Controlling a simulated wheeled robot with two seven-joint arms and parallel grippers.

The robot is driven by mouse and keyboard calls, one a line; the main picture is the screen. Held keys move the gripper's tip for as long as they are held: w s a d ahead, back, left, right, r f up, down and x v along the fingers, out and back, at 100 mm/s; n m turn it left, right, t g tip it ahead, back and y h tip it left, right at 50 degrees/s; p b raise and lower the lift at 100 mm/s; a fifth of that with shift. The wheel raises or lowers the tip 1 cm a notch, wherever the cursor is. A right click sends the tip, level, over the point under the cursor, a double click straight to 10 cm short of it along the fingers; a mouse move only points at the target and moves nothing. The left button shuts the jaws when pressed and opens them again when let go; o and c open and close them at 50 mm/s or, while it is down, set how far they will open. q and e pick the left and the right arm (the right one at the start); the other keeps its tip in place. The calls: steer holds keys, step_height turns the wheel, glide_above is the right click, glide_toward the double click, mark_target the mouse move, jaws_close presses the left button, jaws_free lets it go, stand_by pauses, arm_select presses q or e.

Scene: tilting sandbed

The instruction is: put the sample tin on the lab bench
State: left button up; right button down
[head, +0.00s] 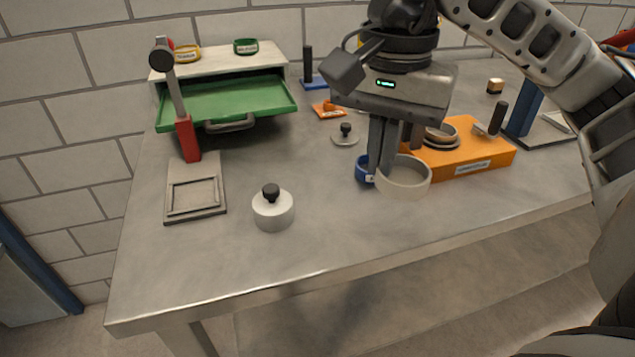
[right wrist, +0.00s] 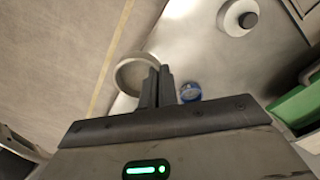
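A pale grey, round, open-topped tin (head: 404,180), which I take for the sample tin, is at my right gripper (head: 380,172). The right gripper's fingers are close together, shut on the tin's near-left wall. The tin also shows in the right wrist view (right wrist: 128,76), beside the fingertips (right wrist: 157,75). It looks upright; whether its base touches the lab bench (head: 320,235) or hangs slightly above it, I cannot tell. A small blue ring-shaped item (head: 362,169) with a label is right beside the fingers. My left gripper is not in view.
A lidded white jar (head: 273,211) stands at front centre. A knobbed lid (head: 345,136) lies behind the blue item. An orange block (head: 470,150) is close right of the tin. The front middle is clear.

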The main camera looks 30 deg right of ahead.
steer(key=w+f, duration=0.3)
steer(key=w, duration=0.3)
glide_above(320, 200)
steer(key=s, duration=0.1)
step_height(320, 200, down, 5)
steer(key=shift+r+p, duration=0.1)
steer(key=shift+p, duration=0.3)
steer(key=shift+w+f, duration=0.2)
steer(key=shift+f, duration=0.05)
steer(key=f, duration=0.3)
steer(key=shift+w+f+p, duration=0.35)
steer(key=shift+f, duration=0.05)
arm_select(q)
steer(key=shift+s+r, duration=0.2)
arm_select(e)
steer(key=shift+f, duration=0.1)
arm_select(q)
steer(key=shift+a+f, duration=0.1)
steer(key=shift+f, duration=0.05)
arm_select(e)
steer(key=shift+f, duration=0.1)
steer(key=shift+f+b, duration=0.15)
steer(key=shift+b, duration=0.15)
steer(key=c, duration=1.7)
jaws_free()
